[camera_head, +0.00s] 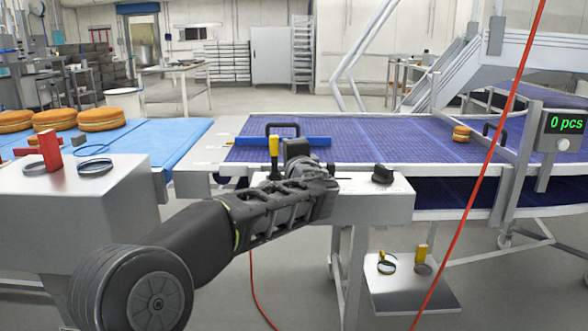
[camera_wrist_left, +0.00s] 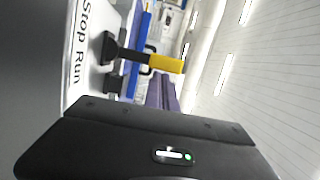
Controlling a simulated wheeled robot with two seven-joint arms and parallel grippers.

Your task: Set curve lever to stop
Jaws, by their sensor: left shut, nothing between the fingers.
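A lever with a yellow grip (camera_head: 274,146) stands on the grey control box (camera_head: 395,205) in front of the purple belt. In the left wrist view the yellow grip (camera_wrist_left: 165,63) sits on a dark shaft and black base, beside a white label (camera_wrist_left: 82,40) reading "Stop Run". I cannot tell which word it is set to. My left gripper (camera_head: 297,150) is just right of the grip in the head view, shut and empty; whether it touches the lever is unclear. My arm hides part of the box. My right gripper is not in view.
A black knob (camera_head: 382,174) sits at the box's right end. A blue bar (camera_head: 310,141) with a black handle lies behind the lever. A red lever (camera_head: 50,150) stands on the left box. A red cable (camera_head: 480,175) crosses the right side. A display (camera_head: 566,123) reads "0 pcs".

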